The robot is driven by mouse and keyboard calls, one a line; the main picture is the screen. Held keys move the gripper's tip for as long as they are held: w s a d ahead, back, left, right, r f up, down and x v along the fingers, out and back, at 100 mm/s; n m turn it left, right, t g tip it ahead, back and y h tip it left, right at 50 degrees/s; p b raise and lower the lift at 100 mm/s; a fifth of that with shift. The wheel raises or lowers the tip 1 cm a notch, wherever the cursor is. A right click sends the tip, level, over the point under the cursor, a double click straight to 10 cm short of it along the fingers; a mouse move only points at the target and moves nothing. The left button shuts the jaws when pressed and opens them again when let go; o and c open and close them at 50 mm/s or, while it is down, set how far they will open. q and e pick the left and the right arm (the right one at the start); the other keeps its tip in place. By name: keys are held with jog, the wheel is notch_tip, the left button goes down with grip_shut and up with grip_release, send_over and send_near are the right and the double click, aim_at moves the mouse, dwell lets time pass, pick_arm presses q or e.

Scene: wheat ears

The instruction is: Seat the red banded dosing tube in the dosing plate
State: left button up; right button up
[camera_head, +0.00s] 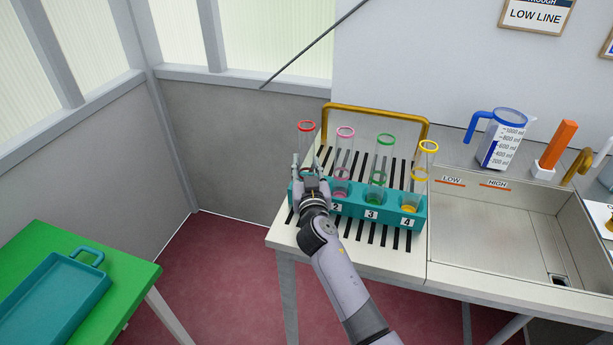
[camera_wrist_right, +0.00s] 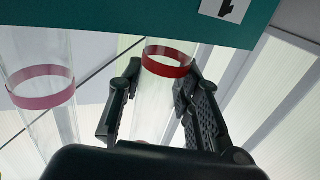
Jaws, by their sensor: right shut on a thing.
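The red banded dosing tube (camera_head: 306,127) is clear glass with a red rim. It stands upright at the left end of the teal dosing plate (camera_head: 352,207), in line with the other tubes. My right gripper (camera_head: 311,172) is shut on it from the front, hiding its lower part in the head view. In the right wrist view the tube (camera_wrist_right: 152,112) is between the two fingers (camera_wrist_right: 150,95), and its red band (camera_wrist_right: 168,62) is close to the teal plate (camera_wrist_right: 130,15). I cannot tell whether its bottom is fully seated. My left gripper is not in view.
Pink (camera_head: 345,132), green (camera_head: 386,139) and yellow (camera_head: 428,146) tubes stand to the right in the plate. A yellow bar (camera_head: 375,112) runs behind. A sink basin (camera_head: 500,235), blue-handled jug (camera_head: 503,137) and orange block (camera_head: 557,143) are further right. A green table with a teal tray (camera_head: 48,305) is at left.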

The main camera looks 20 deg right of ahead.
aim_at(307, 150)
jog(key=shift+c, duration=0.9)
jog(key=shift+r, duration=0.45)
notch_tip(307, 150, up, 6)
jog(key=shift+f+p, duration=0.2)
jog(key=shift+p, duration=0.5)
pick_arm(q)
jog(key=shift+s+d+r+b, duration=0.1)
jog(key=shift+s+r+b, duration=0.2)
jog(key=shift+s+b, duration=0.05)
pick_arm(e)
notch_tip(307, 150, up, 14)
jog(key=shift+f, duration=0.2)
jog(key=shift+f, duration=0.1)
